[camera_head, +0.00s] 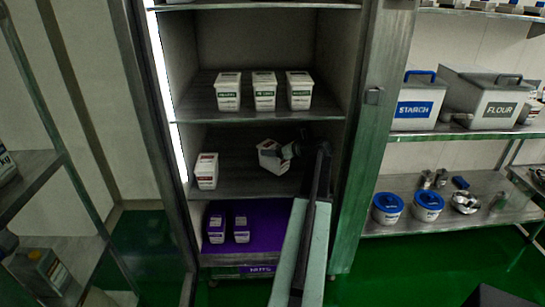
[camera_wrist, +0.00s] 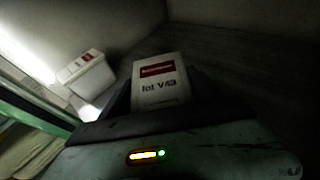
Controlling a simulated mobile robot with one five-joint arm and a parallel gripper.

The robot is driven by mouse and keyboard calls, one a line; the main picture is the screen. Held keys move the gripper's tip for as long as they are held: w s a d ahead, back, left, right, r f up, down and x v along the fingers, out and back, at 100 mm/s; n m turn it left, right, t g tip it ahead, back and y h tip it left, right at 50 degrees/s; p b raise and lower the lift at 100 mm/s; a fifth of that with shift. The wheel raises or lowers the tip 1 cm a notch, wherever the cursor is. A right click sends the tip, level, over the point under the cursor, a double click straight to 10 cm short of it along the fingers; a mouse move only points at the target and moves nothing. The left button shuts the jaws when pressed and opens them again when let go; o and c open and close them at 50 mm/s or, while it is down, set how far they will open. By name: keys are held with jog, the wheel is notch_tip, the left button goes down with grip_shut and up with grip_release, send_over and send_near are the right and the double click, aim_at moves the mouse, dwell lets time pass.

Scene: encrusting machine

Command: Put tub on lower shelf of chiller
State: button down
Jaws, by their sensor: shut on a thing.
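A white tub (camera_head: 272,157) with a red label reading "lot V43" is tilted in the head view, inside the open chiller over its middle visible shelf (camera_head: 238,181). In the wrist view the tub (camera_wrist: 160,82) sits between my jaws. My gripper (camera_head: 289,151) is shut on it, coming in from the right. I cannot tell whether the tub touches the shelf. A second white tub with a red label (camera_head: 207,171) stands upright to its left on that shelf, and it also shows in the wrist view (camera_wrist: 88,77).
Three green-labelled tubs (camera_head: 264,92) stand on the shelf above. The chiller's right post (camera_head: 372,130) is close beside my arm. Shelf room is free between the two red-labelled tubs.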

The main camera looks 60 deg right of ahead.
jog(key=shift+f+b, duration=1.9)
jog(key=shift+b, duration=0.05)
jog(key=shift+r, duration=0.2)
jog(key=shift+f, duration=0.15)
jog(key=shift+c, duration=0.7)
grip_release()
